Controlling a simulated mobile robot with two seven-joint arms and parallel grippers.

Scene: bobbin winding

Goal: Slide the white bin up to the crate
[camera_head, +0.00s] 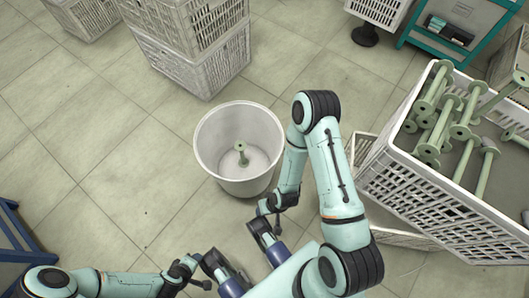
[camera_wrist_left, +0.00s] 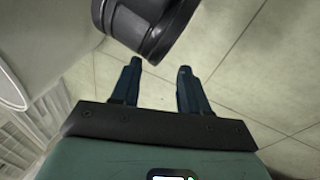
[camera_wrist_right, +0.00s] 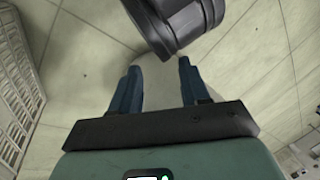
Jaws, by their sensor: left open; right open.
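The white bin (camera_head: 207,165) stands upright on the tiled floor in the middle of the head view, with one green bobbin (camera_head: 241,152) inside. A white slatted crate (camera_head: 425,205) full of green bobbins is to its right, on top of another crate; a floor gap and my right arm separate bin and crate. My right gripper (camera_head: 272,212) is by the bin's near right side, open and empty in the right wrist view (camera_wrist_right: 160,68). My left gripper (camera_head: 197,277) is lower left of the bin, open and empty in the left wrist view (camera_wrist_left: 159,68). I cannot tell whether either touches the bin.
Stacked white crates (camera_head: 200,70) stand behind the bin, with another crate (camera_head: 85,15) at the top left. A teal-framed shelf (camera_head: 470,20) is at the top right. A blue frame (camera_head: 15,235) stands at the left edge. The floor (camera_head: 110,150) left of the bin is clear.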

